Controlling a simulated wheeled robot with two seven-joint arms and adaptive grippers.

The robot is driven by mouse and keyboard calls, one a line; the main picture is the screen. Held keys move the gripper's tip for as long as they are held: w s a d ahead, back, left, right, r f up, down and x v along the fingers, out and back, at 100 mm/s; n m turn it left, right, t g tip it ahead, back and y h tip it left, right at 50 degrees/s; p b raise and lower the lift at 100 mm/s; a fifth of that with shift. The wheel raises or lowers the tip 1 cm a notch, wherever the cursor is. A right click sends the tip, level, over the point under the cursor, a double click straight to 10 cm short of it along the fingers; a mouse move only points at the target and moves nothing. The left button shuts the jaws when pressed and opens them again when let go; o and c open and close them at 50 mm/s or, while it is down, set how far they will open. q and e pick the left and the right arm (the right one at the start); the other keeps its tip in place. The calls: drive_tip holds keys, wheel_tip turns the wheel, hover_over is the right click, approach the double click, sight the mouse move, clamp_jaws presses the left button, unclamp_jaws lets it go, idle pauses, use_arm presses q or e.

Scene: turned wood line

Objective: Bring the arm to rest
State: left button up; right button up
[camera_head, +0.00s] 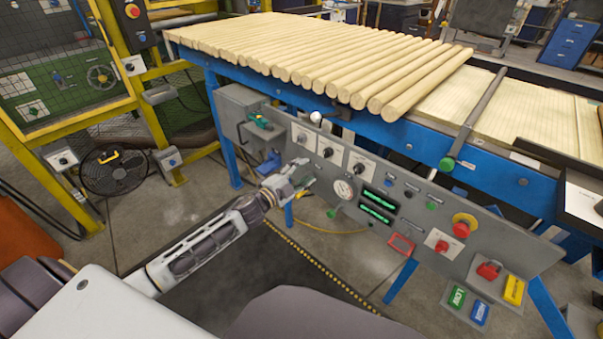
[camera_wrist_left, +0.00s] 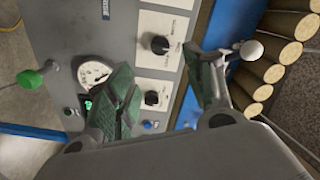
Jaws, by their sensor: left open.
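My left arm comes in from the lower left in the head view. Its gripper (camera_head: 301,178) is in front of the left part of the grey control panel (camera_head: 408,235). In the left wrist view the two green-padded fingers of this gripper (camera_wrist_left: 170,95) stand apart with nothing between them. Black rotary knobs on white plates (camera_wrist_left: 161,45) show beyond and between the fingers. A white ball-tipped lever (camera_wrist_left: 251,50) shows beside the right finger; I cannot tell whether they touch. My right gripper is not in view.
Turned wood rods (camera_head: 330,55) lie in a row on the blue-framed line (camera_head: 400,130) above the panel. A red emergency button (camera_head: 464,226) is on the panel's right. A yellow machine frame (camera_head: 150,125) and a black fan (camera_head: 113,170) stand at left. Floor shows between.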

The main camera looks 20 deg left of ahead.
use_arm(q)
drive_tip(key=shift+s, duration=0.1)
idle(0.6)
drive_tip(key=s+a+f+n+g+y, duration=0.4)
drive_tip(key=a+f+n+g+y, duration=0.3)
drive_tip(key=a+f+n+y, duration=0.45)
drive_tip(key=s+d+f+n+g+h, duration=0.1)
drive_tip(key=s+d+f+g+h, duration=0.1)
drive_tip(key=s+d+f, duration=0.3)
drive_tip(key=s+d+f+n+g+h, duration=0.1)
drive_tip(key=s+d+f+g+h, duration=0.1)
drive_tip(key=s+d+f, duration=0.4)
drive_tip(key=s+d+f+n+g+h+p, duration=0.1)
drive_tip(key=s+d+f+g, duration=0.3)
drive_tip(key=s+f, duration=0.7)
drive_tip(key=s+d+h, duration=0.1)
drive_tip(key=s+d, duration=0.1)
drive_tip(key=s, duration=0.4)
drive_tip(key=shift+s+d+f, duration=0.25)
drive_tip(key=shift+s+f, duration=0.05)
drive_tip(key=shift+s, duration=0.1)
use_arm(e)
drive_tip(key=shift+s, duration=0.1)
use_arm(q)
drive_tip(key=shift+s+a+f+p, duration=0.15)
drive_tip(key=shift+f+p, duration=0.15)
drive_tip(key=shift+p, duration=0.45)
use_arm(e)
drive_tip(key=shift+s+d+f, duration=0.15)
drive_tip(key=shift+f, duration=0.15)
